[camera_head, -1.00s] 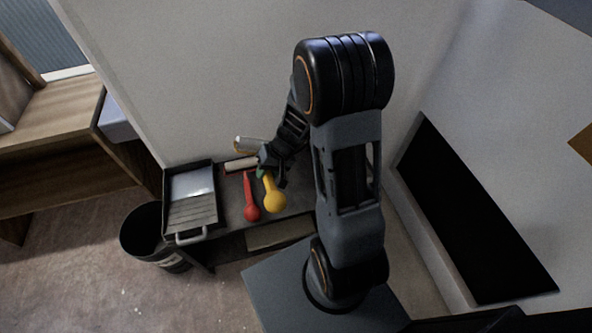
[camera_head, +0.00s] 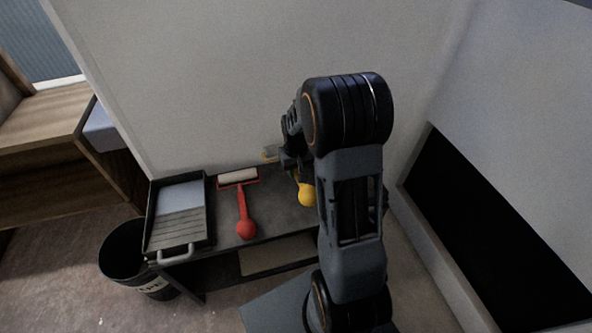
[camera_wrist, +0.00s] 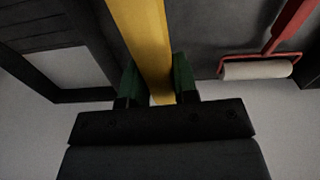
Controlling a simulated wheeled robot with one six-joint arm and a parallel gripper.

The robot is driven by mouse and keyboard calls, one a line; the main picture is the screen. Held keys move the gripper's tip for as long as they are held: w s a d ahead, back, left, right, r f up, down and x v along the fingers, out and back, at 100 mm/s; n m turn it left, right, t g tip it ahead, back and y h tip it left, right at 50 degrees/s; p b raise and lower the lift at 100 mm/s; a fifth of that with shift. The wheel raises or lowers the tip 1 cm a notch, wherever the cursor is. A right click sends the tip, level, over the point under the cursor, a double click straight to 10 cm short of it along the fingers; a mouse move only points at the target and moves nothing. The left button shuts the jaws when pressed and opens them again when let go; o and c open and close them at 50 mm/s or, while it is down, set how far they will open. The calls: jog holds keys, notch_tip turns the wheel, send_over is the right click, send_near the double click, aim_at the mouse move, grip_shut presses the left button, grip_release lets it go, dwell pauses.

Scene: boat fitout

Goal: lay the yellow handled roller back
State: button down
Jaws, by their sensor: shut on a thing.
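The yellow handled roller (camera_head: 307,195) is in my gripper (camera_head: 291,168), to the right of the red roller on the tabletop. Its round yellow end points to the front, and part of its pale roller (camera_head: 270,154) shows at the back, near the wall. In the wrist view the yellow handle (camera_wrist: 145,30) runs between the green fingertips of my gripper (camera_wrist: 157,78), which are shut on it. My arm hides part of it in the head view. I cannot tell whether it touches the table (camera_head: 275,212).
A red roller (camera_head: 242,203) lies left of the yellow one, and also shows in the wrist view (camera_wrist: 282,35). A paint tray (camera_head: 155,215) lies at the table's left end. A dark bin (camera_head: 124,255) stands on the floor. The wall rises behind the table.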

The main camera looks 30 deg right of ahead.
notch_tip(320, 180, down, 10)
jog(key=b, duration=0.6)
jog(key=shift+r+b, duration=0.2)
jog(key=shift+b, duration=0.1)
jog(key=c, duration=0.8)
grip_release()
notch_tip(320, 180, up, 14)
jog(key=p, duration=0.5)
jog(key=shift+s, duration=0.15)
notch_tip(320, 180, up, 18)
jog(key=t+p, duration=0.1)
jog(key=p, duration=1.1)
send_over(296, 194)
jog(key=s+a, duration=0.5)
jog(key=s, duration=0.1)
jog(key=s+a+r+t+p, duration=0.1)
jog(key=s+a+r+p, duration=0.1)
jog(key=s+r+p, duration=0.2)
jog(key=s+a+r+n+t+p, duration=0.1)
jog(key=s+a+r+p, duration=0.2)
jog(key=r+p, duration=0.7)
notch_tip(296, 194, up, 3)
jog(key=shift+s+a+f, duration=0.1)
jog(key=shift+s+a, duration=0.15)
jog(key=shift+s, duration=0.9)
